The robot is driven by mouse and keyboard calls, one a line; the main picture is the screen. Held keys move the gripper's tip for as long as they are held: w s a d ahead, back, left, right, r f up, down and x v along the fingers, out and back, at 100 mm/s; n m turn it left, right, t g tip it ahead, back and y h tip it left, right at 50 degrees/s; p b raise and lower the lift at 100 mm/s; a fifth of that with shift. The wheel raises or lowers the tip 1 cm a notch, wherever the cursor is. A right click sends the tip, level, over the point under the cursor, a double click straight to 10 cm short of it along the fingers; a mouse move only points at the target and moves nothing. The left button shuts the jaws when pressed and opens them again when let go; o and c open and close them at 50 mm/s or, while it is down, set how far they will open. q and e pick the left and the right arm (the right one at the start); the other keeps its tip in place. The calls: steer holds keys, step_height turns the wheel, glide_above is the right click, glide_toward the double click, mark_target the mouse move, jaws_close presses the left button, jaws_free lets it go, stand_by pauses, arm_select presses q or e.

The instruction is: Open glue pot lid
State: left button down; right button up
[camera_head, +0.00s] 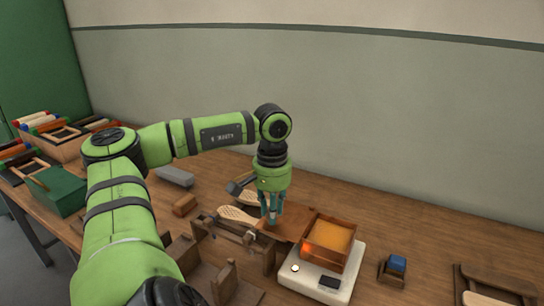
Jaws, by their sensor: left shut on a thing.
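The glue pot (309,248) is a square brown box with a glowing amber inside, standing on a white heater base. Its top is uncovered. A flat brown plate, which looks like the lid (294,224), reaches out from the pot's left side. My left gripper (271,220) points straight down over the plate's left end. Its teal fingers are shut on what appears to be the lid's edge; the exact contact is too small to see. My right gripper is not in view.
Wooden brush bodies (238,215) lie on a wooden fixture left of the gripper. The white heater base (319,286) has a knob and a dark display. A small block with a blue top (397,263) stands at the right. The bench behind the pot is clear.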

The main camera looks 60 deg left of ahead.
arm_select(q)
steer(key=shift+f, duration=0.1)
steer(key=c, duration=1)
jaws_free()
steer(key=shift+a, duration=0.1)
steer(key=shift+r, duration=3.8)
